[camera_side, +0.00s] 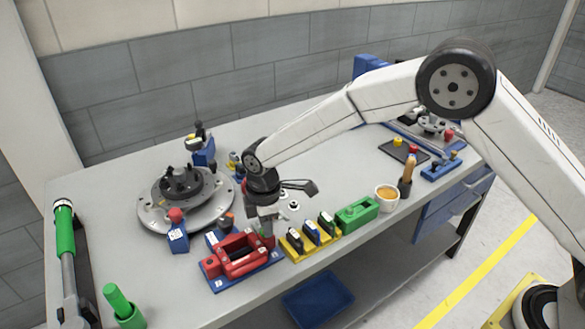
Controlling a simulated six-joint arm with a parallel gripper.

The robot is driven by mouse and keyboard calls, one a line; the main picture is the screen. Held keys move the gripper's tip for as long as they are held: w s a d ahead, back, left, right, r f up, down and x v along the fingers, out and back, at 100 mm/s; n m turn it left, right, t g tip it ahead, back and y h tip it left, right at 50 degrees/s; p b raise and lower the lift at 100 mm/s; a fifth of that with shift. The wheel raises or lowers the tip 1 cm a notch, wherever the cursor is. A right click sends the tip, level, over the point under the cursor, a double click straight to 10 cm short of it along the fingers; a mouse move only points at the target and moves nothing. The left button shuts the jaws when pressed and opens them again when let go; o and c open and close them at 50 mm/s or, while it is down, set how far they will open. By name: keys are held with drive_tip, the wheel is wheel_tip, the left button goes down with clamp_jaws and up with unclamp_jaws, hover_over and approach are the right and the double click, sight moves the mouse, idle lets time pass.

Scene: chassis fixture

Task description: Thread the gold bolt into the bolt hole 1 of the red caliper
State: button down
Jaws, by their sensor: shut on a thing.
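The red caliper (226,262) sits on a blue base plate (216,286) near the front edge of the bench. My gripper (265,228) points down over the caliper's back right end. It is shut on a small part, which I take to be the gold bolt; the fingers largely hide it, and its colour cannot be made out. Bolt hole 1 cannot be made out. Whether the bolt touches the caliper or is in a hole cannot be told from this view.
A yellow holder (299,252) with several dark pieces stands close right of the caliper, then a green block (357,213) and a white cup (387,197). A grey disc with a hub (153,214) is behind left. A blue stand (178,240) is left of the caliper.

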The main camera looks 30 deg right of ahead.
drive_tip(key=shift+s+d+f+m, duration=0.1)
drive_tip(key=shift+f+m, duration=0.05)
drive_tip(key=shift+m, duration=0.4)
drive_tip(key=shift+s+f+m, duration=0.1)
drive_tip(key=shift+f+m, duration=0.05)
drive_tip(key=shift+m, duration=0.4)
drive_tip(key=shift+m, duration=1.6)
drive_tip(key=shift+f+m, duration=0.1)
drive_tip(key=shift+m, duration=1.7)
drive_tip(key=shift+m, duration=1.7)
